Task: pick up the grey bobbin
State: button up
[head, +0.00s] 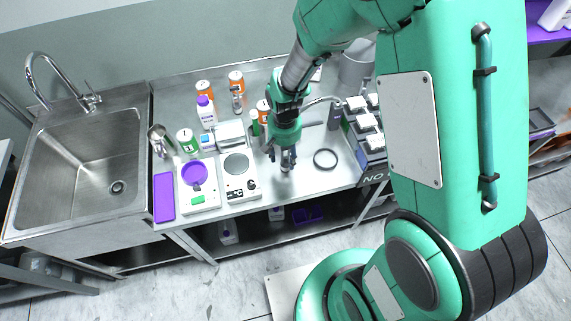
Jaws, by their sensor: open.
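My gripper (287,163) points down over the steel worktop, right of the white balance and left of the black ring. It is open. A small pale grey piece (286,170) shows right at the fingertips and may be the grey bobbin. The fingers hide most of it, so I cannot tell its shape or whether they touch it.
A rack (368,140) stands right. A sink (80,165) is left.

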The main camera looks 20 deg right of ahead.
aim_at(286, 163)
jog(key=shift+d+f+b, duration=0.1)
jog(key=shift+f+b, duration=0.45)
jog(key=shift+f, duration=1.95)
jog(key=shift+s, duration=0.1)
jog(key=shift+c, duration=0.2)
jog(key=c, duration=1.2)
